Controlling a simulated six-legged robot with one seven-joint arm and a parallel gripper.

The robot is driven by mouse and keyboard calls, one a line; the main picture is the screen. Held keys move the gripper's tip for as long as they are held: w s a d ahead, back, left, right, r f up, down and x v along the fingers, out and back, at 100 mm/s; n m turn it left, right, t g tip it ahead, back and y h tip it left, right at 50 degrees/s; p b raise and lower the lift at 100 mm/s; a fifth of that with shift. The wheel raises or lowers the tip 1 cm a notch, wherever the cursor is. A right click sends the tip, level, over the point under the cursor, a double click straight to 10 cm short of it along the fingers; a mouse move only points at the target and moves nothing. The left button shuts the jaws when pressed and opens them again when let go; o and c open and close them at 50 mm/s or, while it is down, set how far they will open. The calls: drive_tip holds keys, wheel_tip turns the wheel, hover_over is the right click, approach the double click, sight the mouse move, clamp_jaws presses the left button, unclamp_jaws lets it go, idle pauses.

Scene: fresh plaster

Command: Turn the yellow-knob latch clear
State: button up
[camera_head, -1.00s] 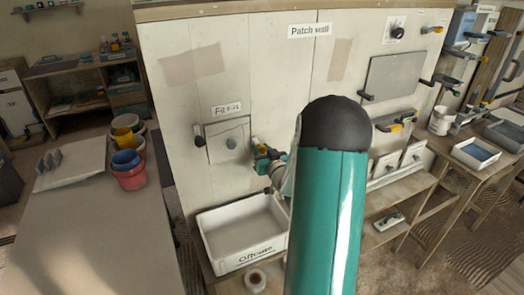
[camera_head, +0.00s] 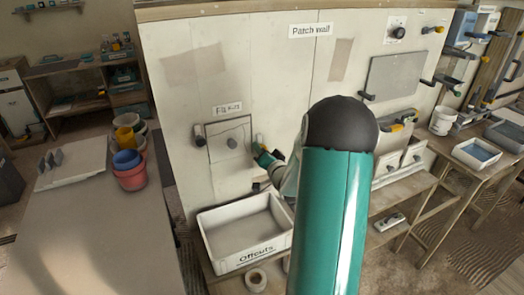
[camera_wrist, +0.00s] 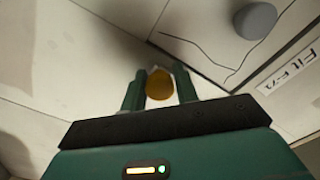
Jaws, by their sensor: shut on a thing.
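The yellow knob (camera_wrist: 160,84) of the latch sits between the two green fingers of my gripper (camera_wrist: 160,88) in the wrist view. My gripper is shut on it. In the head view my gripper (camera_head: 264,157) is at the lower right edge of the square panel (camera_head: 229,139). A pale upright piece of the latch (camera_head: 258,140) shows just above it. The panel has a grey round knob (camera_head: 232,143), also in the wrist view (camera_wrist: 255,20). A second latch (camera_head: 199,134) is at the panel's left edge. My arm hides part of the wall to the right.
A white "Offcuts" bin (camera_head: 242,232) stands below the panel, close under my gripper. A larger grey panel (camera_head: 393,77) with its own latches is on the wall at right. A long table (camera_head: 100,235) with stacked buckets (camera_head: 130,178) is at left.

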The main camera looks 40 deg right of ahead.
drive_tip(key=shift+s+d+r, duration=0.1)
drive_tip(key=shift+d+r, duration=0.25)
drive_tip(key=shift+d, duration=0.05)
drive_tip(key=o, duration=0.9)
drive_tip(key=shift+o, duration=0.2)
drive_tip(key=shift+f, duration=0.1)
drive_tip(key=shift+a+f, duration=0.1)
drive_tip(key=shift+a, duration=0.05)
drive_tip(key=shift+s+a, duration=0.1)
drive_tip(key=shift+s, duration=0.2)
drive_tip(key=v, duration=1.3)
